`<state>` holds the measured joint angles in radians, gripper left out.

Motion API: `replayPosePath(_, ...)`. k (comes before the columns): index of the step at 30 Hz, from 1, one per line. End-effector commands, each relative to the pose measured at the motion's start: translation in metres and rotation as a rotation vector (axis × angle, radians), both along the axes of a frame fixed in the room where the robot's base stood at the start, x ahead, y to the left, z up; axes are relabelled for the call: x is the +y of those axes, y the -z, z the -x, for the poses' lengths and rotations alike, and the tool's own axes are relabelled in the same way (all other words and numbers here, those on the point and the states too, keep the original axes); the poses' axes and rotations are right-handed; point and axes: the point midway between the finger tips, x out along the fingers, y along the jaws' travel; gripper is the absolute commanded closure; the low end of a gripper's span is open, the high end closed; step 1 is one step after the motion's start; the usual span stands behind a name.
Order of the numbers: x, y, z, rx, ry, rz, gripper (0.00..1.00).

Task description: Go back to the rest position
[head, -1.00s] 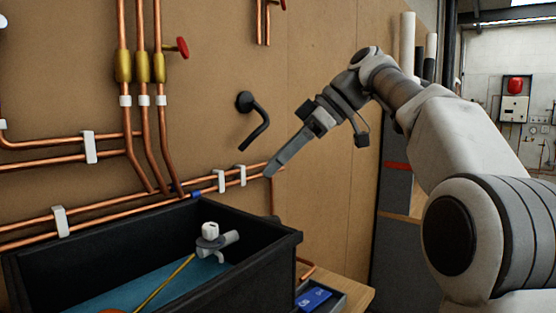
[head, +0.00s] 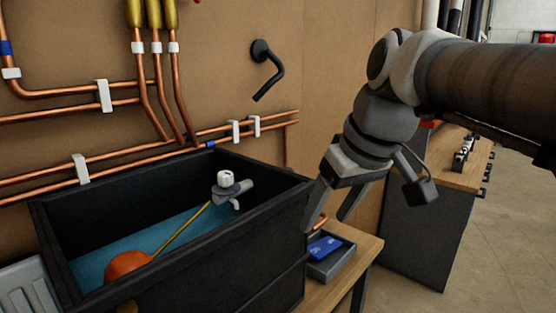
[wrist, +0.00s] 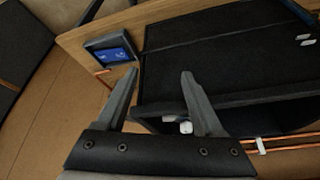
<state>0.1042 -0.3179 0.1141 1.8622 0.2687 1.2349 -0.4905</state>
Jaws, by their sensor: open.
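My gripper (head: 333,205) is open and empty. In the head view it points down beside the right end of the black tank (head: 310,182), above the small grey tray (head: 345,262). In the wrist view both fingers of my gripper (wrist: 160,90) show apart with nothing between them. The black tank (wrist: 225,60) lies beyond the fingers there, and the small tray (wrist: 93,43) is to the upper left. I cannot tell whether a finger touches the tank.
The tank holds blue water, an orange float (head: 128,264) and a white-and-grey valve (head: 227,183). Copper pipes (head: 130,155) and a black hook (head: 268,68) are on the board wall. A wooden bench (head: 362,245) carries the tray with a blue card (head: 324,247).

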Motion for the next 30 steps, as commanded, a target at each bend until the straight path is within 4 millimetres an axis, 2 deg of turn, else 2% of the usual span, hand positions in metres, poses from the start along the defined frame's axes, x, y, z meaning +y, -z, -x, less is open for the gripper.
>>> replayPosePath(1,-0.007,0.011,0.014,-0.003,0.051,0.011,0.31)
replayPosePath(9,-0.043,0.076,0.074,-0.039,0.313,0.036,0.31)
replayPosePath(15,-0.060,0.115,0.103,-0.067,0.432,0.030,0.31)
replayPosePath(21,-0.065,0.129,0.112,-0.076,0.470,0.026,0.31)
replayPosePath(30,-0.065,0.129,0.112,-0.075,0.470,0.025,0.31)
